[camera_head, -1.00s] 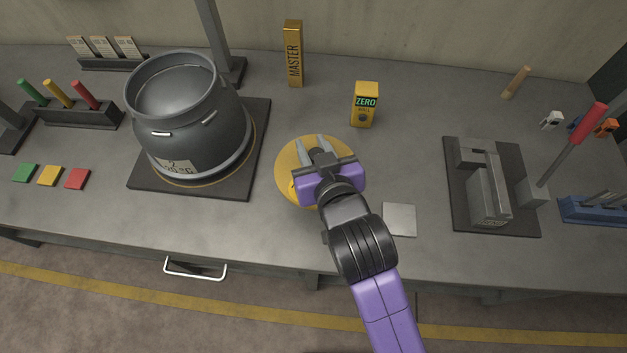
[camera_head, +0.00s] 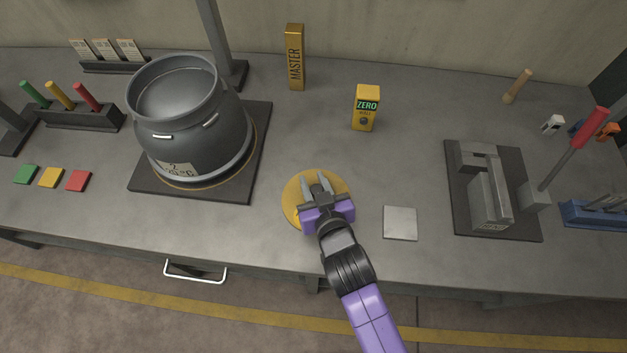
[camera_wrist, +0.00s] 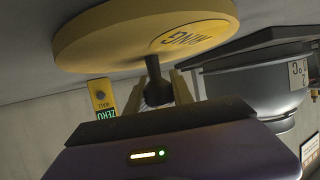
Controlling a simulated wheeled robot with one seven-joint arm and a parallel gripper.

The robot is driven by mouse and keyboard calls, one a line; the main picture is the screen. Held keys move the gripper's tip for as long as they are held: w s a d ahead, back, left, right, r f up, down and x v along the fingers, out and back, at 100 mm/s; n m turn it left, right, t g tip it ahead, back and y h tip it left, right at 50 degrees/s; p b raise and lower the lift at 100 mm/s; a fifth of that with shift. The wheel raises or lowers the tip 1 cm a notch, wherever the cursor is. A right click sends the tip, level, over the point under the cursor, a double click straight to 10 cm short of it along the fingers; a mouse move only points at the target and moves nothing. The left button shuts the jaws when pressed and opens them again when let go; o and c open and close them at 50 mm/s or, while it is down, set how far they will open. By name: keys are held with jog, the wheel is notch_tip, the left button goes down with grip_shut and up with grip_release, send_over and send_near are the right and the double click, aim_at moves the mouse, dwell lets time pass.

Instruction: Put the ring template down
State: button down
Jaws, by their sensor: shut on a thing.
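The ring template is a round yellow disc (camera_head: 293,197) near the front middle of the bench. In the wrist view the disc (camera_wrist: 100,35) carries a label reading RING and has a dark stem (camera_wrist: 155,82). My gripper (camera_head: 317,183) is over the disc, its fingers shut on that stem. The gripper (camera_wrist: 168,90) also shows in the wrist view, which is upside down. The disc looks level and very close to the bench top; I cannot tell whether it touches. My gripper hides part of the disc in the head view.
A large grey pot (camera_head: 188,120) on a dark plate stands to the left. A yellow ZERO block (camera_head: 366,108) and a MASTER block (camera_head: 295,58) stand behind. A pale square plate (camera_head: 400,223) lies close on the right, with a grey fixture (camera_head: 490,195) beyond it.

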jog(key=shift+f, duration=0.15)
jog(key=c, duration=1.1)
grip_release()
jog(key=shift+r, duration=0.25)
jog(key=v, duration=1.2)
jog(key=shift+b, duration=0.4)
